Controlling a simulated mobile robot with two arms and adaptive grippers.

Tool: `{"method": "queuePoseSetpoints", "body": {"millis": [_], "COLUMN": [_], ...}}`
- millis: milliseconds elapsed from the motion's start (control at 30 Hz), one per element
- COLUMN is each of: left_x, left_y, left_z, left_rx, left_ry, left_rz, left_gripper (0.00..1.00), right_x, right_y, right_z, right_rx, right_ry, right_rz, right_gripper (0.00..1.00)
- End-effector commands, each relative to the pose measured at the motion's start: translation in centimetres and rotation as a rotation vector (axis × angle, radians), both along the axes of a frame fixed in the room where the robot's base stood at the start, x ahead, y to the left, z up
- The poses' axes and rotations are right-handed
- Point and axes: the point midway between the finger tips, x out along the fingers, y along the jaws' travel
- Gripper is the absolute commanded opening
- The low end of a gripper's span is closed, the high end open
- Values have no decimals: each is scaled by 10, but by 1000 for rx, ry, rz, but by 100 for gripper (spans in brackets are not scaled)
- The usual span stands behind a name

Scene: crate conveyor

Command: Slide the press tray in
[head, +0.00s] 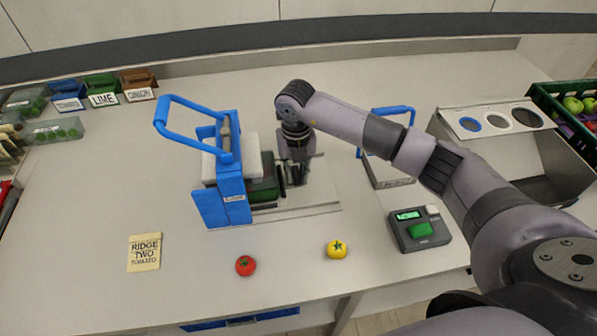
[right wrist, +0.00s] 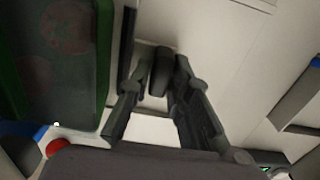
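The press (head: 232,200) stands left of the middle of the counter, a blue frame with a blue lever raised to the upper left. The press tray (head: 265,192), dark green, sits on the pale base plate and sticks out from the press's right side; its left part is hidden by the blue frame. It fills the left of the right wrist view (right wrist: 60,60). My right gripper (head: 293,178) is low at the tray's right end. Its fingers (right wrist: 163,75) close on a dark upright grip, seemingly the tray's handle. My left gripper is not in view.
A yellow tomato (head: 337,249) and a red tomato (head: 245,265) lie in front, with a paper note (head: 144,252) to the left. A control box (head: 418,230) with a green button stands right. A second blue-handled device (head: 388,175) is behind my right forearm. Labelled bins (head: 103,92) stand back left.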

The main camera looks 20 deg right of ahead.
Motion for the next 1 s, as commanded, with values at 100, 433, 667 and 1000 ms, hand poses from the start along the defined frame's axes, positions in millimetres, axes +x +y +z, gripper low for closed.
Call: {"method": "queuePoseSetpoints", "body": {"millis": [100, 433, 667, 1000], "left_x": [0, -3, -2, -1], "left_y": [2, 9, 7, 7], "left_z": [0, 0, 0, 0], "left_rx": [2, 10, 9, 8], "left_ry": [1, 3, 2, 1], "left_rz": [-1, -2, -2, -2], "left_gripper": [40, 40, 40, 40], "right_x": [0, 0, 1, 0], "right_y": [0, 0, -1, -1], "right_z": [0, 9, 54, 112], "right_rx": [0, 1, 0, 1], "right_ry": [0, -1, -4, -2], "right_rz": [0, 0, 1, 0], "right_gripper": [23, 23, 23, 23]}}
